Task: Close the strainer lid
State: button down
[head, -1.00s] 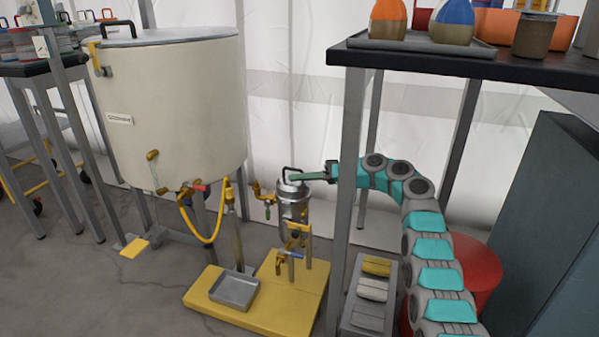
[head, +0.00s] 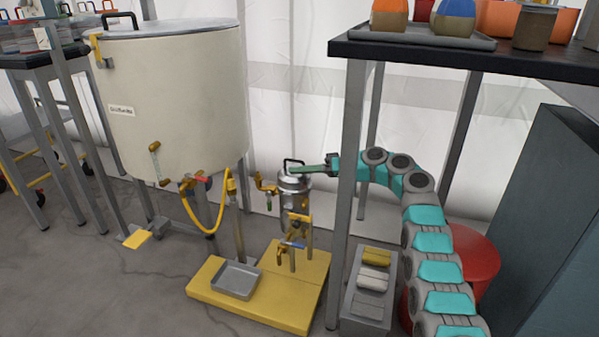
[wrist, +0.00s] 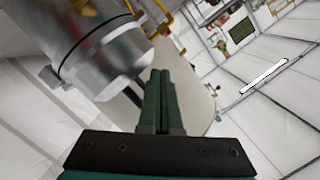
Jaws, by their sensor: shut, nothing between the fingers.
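The strainer (head: 295,205) is a small silver metal canister with brass fittings, standing above the yellow platform in the head view. Its lid (head: 293,183) has a dark loop handle on top and appears to sit on the canister; I cannot tell whether it is fully closed. My gripper (head: 311,171) is at the right of the lid, level with its top. In the wrist view my gripper (wrist: 162,75) is shut and empty, its green fingers together. The silver strainer (wrist: 95,50) is close by at upper left, beside the fingertips. Any contact is unclear.
A large cream tank (head: 180,100) with a yellow hose stands at the left. A table (head: 440,62) bearing pots stands at the right, its leg (head: 350,180) in front of my arm. A yellow platform (head: 285,295) holds a grey tray (head: 237,279). A red drum (head: 478,260) stands behind my arm.

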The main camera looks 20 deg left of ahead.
notch_tip(320, 180, up, 3)
jog(key=shift+r+p, duration=0.15)
jog(key=shift+p, duration=0.35)
jog(key=s+r+v, duration=0.1)
jog(key=v, duration=0.8)
jog(key=shift+s+d+p, duration=0.2)
jog(key=shift+d+p, duration=0.1)
jog(key=shift+d, duration=0.25)
